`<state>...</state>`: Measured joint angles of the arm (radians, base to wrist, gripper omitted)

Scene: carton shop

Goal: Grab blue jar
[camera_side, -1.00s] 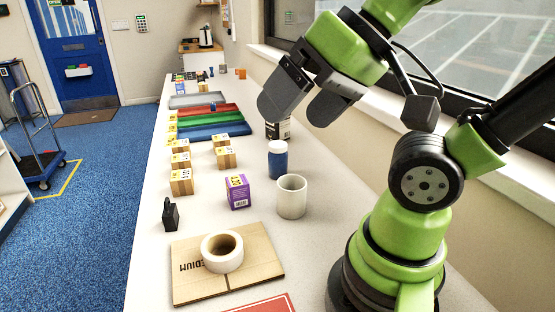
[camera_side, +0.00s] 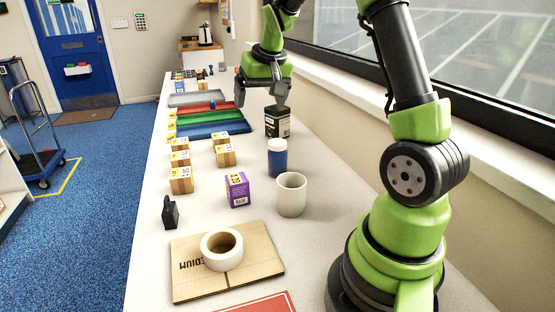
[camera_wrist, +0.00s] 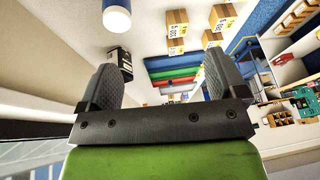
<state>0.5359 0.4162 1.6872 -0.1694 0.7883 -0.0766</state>
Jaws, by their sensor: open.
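The blue jar (camera_side: 277,158) with a white lid stands upright on the white table, between the black box and the white cup. In the wrist view the jar (camera_wrist: 117,14) shows at the top edge, partly cut off, with its white lid facing the camera. My gripper (camera_side: 263,101) is open and empty. It points down behind the jar in the side view, above and near the black box (camera_side: 278,122). The gripper's two fingers (camera_wrist: 161,82) are spread wide in the wrist view, with nothing between them.
A white cup (camera_side: 291,195) and a purple box (camera_side: 237,190) stand in front of the jar. Several cartons (camera_side: 181,180) line the left. Red, green and blue trays (camera_side: 215,131) lie further back. A tape roll (camera_side: 222,250) sits on flat cardboard (camera_side: 190,286).

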